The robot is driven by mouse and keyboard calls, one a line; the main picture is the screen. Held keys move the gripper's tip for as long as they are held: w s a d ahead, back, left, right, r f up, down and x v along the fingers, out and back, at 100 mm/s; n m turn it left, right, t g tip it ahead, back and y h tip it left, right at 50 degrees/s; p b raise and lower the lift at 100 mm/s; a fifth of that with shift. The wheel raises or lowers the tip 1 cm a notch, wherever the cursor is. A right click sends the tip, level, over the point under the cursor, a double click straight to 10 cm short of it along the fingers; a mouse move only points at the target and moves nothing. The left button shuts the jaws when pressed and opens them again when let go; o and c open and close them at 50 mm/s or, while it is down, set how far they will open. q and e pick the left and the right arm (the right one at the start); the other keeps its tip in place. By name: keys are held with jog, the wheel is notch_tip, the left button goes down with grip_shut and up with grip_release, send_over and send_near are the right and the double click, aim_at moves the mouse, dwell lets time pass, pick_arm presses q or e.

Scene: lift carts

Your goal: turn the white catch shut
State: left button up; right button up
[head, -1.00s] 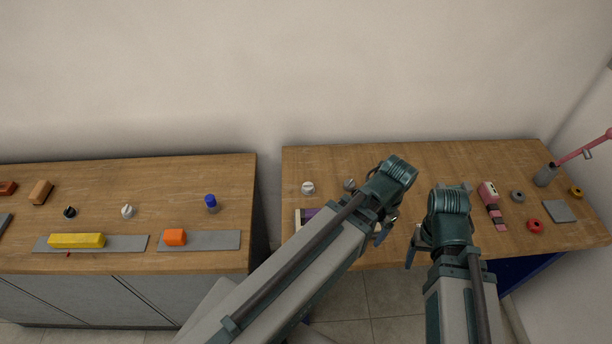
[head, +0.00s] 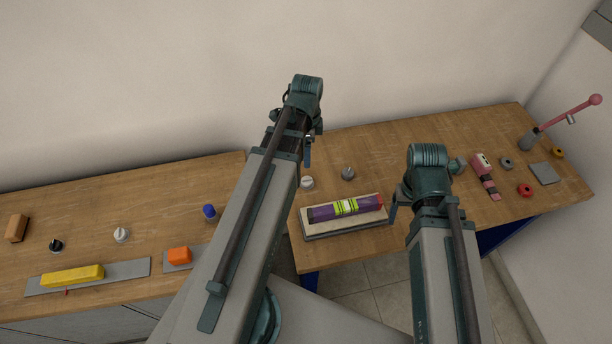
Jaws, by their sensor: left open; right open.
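A small white knob-like catch (head: 307,182) sits on the right table near its left edge. Another white knob (head: 121,235) stands on the left bench, and I cannot tell by looks which one the task names. My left gripper (head: 307,158) is open, its finger pointing down just above and behind the right table's white catch in the picture. I cannot tell the height of the gap. My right gripper (head: 396,205) is open and empty by the right end of the purple level, partly hidden by its own arm.
A purple level (head: 325,211) lies on a pale block (head: 347,227) at the right table's front. A grey knob (head: 348,173) is right of the white catch. A pink tool (head: 482,162), red ring (head: 525,190) and pink lever (head: 570,112) are farther right. A gap separates the benches.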

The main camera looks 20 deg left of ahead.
aim_at(307, 179)
pick_arm(q)
notch_tip(307, 179, down, 14)
jog(key=b, duration=1.3)
jog(key=shift+r, duration=0.25)
pick_arm(e)
notch_tip(307, 179, down, 13)
jog(key=shift+f, duration=0.2)
pick_arm(q)
jog(key=shift+r, duration=0.1)
jog(key=shift+c, duration=0.3)
grip_shut()
